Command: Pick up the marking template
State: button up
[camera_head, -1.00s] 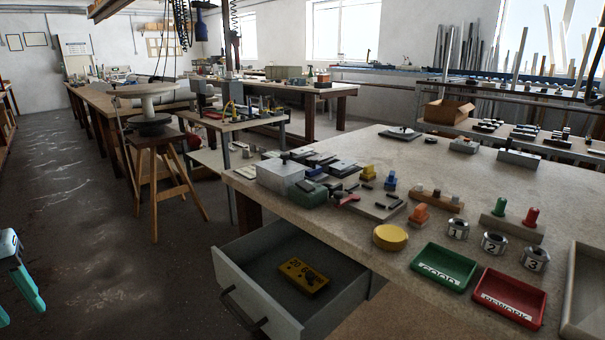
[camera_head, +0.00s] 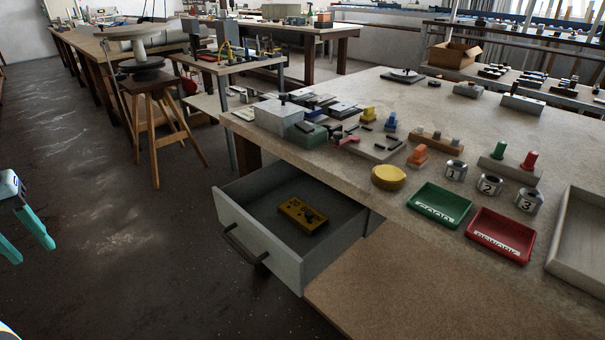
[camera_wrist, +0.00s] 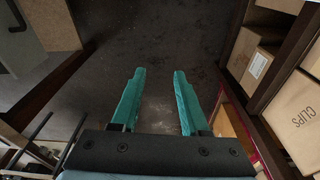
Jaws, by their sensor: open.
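The marking template appears to be the yellow plate (camera_head: 303,214) with dark marks and a dark knob-like part. It lies flat inside the open grey drawer (camera_head: 257,247) under the workbench. My gripper (camera_head: 34,250) is at the far left of the head view, well apart from the drawer and over the floor. Its two teal fingers are apart and empty. In the wrist view my gripper (camera_wrist: 156,75) also shows open, with only dark floor between the fingertips. The template does not show in the wrist view.
The workbench top (camera_head: 350,205) above the drawer holds a green tray (camera_head: 440,205), a red tray (camera_head: 500,236), a yellow round piece (camera_head: 388,177) and numbered rings. A wooden stand (camera_head: 150,120) stands left of the bench. Cardboard boxes (camera_wrist: 252,58) sit on a shelf in the wrist view.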

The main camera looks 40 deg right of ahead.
aim_at(302, 211)
jog(key=k+l+u, duration=0.1)
jog(key=k+l, duration=0.15)
jog(key=l, duration=0.15)
jog(key=k+l, duration=0.25)
jog(key=l, duration=0.15)
jog(key=k+l+u, duration=0.15)
jog(key=k+l, duration=0.15)
jog(key=l, duration=0.15)
